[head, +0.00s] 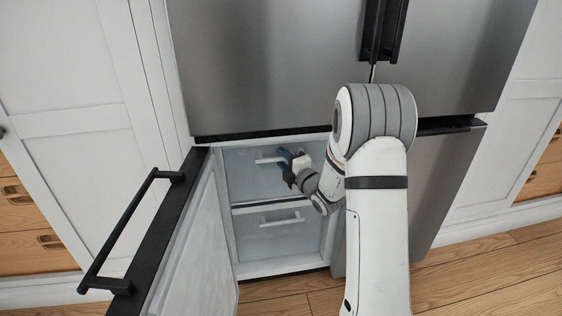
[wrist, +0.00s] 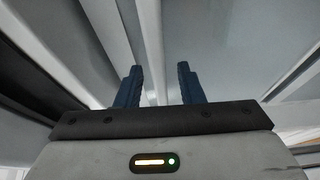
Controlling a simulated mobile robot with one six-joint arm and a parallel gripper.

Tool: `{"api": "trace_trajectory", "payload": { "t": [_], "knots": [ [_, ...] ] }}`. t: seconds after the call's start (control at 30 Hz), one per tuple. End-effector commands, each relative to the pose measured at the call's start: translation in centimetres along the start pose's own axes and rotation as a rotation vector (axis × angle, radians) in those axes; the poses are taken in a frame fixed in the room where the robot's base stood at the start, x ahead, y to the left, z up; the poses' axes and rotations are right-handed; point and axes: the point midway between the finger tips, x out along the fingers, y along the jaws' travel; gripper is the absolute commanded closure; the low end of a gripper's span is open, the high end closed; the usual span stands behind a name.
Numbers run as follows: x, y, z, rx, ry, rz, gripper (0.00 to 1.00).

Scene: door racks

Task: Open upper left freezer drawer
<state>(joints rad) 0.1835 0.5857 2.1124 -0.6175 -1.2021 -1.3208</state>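The upper left freezer drawer (head: 244,185) is a pale translucent front behind the opened lower left door, and it looks shut. Its white bar handle (head: 267,160) runs across its upper part. My gripper (head: 285,160), with blue fingers, is at the right end of this handle and hides part of it. In the wrist view the two fingers of my gripper (wrist: 160,72) stand apart with a gap between them. Pale strips run behind them. I cannot tell whether the handle lies between the fingers or just beyond them.
The lower left freezer door (head: 200,250) stands open to the left, with a black bar handle (head: 125,232). A lower drawer with its own white handle (head: 281,221) is below. The right freezer door (head: 450,180) is shut. Wooden floor (head: 480,280) is free at the lower right.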

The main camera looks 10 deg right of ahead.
Motion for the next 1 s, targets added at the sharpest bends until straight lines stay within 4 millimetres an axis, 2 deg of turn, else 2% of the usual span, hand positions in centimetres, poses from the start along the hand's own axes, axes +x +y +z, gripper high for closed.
{"api": "trace_trajectory", "payload": {
  "t": [0.1,0.37,0.77,1.0],
  "knots": [
    [0.71,-0.06,-0.1,0.001,0.001,-0.001,0.65],
    [0.84,-0.01,-0.12,0.001,0.001,-0.001,0.65],
    [0.84,0.0,-0.18,0.001,0.002,-0.001,0.98],
    [0.85,-0.02,-0.21,0.001,0.003,-0.001,1.0]
  ]
}}
